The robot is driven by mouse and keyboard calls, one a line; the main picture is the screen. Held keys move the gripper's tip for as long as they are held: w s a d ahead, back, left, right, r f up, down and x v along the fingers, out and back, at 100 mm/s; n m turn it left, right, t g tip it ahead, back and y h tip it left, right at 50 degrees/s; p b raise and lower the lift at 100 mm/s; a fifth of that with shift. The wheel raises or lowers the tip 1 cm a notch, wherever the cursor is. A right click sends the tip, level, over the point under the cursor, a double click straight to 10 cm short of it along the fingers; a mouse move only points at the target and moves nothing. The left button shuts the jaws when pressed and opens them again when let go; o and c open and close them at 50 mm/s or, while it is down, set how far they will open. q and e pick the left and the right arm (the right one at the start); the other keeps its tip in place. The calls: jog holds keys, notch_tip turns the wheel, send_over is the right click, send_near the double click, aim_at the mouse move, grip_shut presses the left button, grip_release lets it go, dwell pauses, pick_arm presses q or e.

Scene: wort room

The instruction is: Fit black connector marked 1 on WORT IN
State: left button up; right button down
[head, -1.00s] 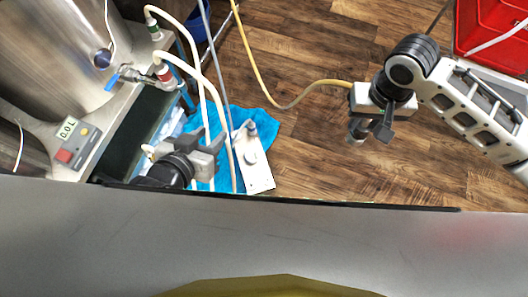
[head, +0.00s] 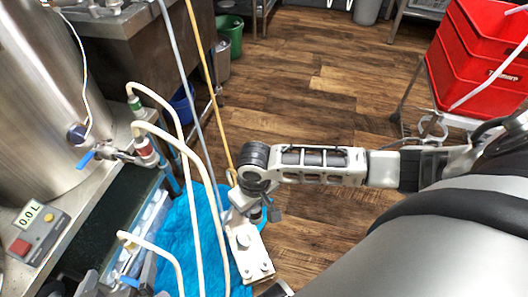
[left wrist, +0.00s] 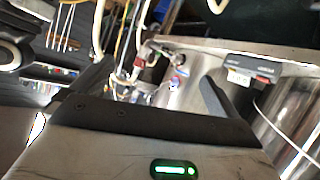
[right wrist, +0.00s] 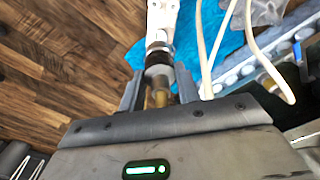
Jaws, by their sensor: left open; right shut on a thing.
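My right gripper (head: 240,205) is shut on the end of the yellow hose (head: 205,70), low over the white unit (head: 246,245) on the floor. In the right wrist view a dark-collared connector (right wrist: 158,52) sits between its fingers, in line with the white unit beyond. I cannot tell whether it touches the unit. My left gripper (head: 118,280) is open and empty at the lower left, near a white hose end. Its open fingers also show in the left wrist view (left wrist: 160,75). No mark 1 or WORT IN label is legible.
A steel tank (head: 35,110) and a box reading 0.0 L (head: 38,228) stand left. White hoses with green (head: 135,104) and red collars (head: 144,148) arch over the blue cloth (head: 200,215). Red crates (head: 470,75) stand right. The wooden floor between is clear.

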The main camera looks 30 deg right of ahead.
pick_arm(q)
jog(key=d+f+t+h+b, duration=0.1)
jog(key=d+f+h+b, duration=0.2)
jog(key=f+b, duration=0.7)
pick_arm(e)
jog(key=shift+s+d+f+n+t+y+b, duration=0.4)
jog(key=shift+f+b, duration=1.45)
jog(key=shift+f, duration=4.05)
jog(key=shift+s+d+f+n+g+h+b, duration=0.15)
jog(key=shift+s+f+n+b, duration=1.15)
jog(key=shift+f, duration=4.55)
jog(key=shift+s+d+f+t+y+b, duration=0.2)
jog(key=shift+f+b, duration=2.15)
jog(key=shift+f, duration=3.55)
jog(key=shift+w+f+b, duration=0.15)
jog(key=shift+f+b, duration=0.15)
jog(key=shift+b, duration=0.05)
jog(key=shift+f+b, duration=0.65)
jog(key=shift+f, duration=0.4)
pick_arm(q)
notch_tip(320, 180, up, 14)
jog(key=w+m+t+h, duration=0.2)
jog(key=m+t+h, duration=0.4)
jog(key=shift+w+d, duration=0.15)
jog(key=shift+d, duration=0.2)
jog(key=shift+r+p, duration=0.25)
jog(key=shift+p, duration=0.05)
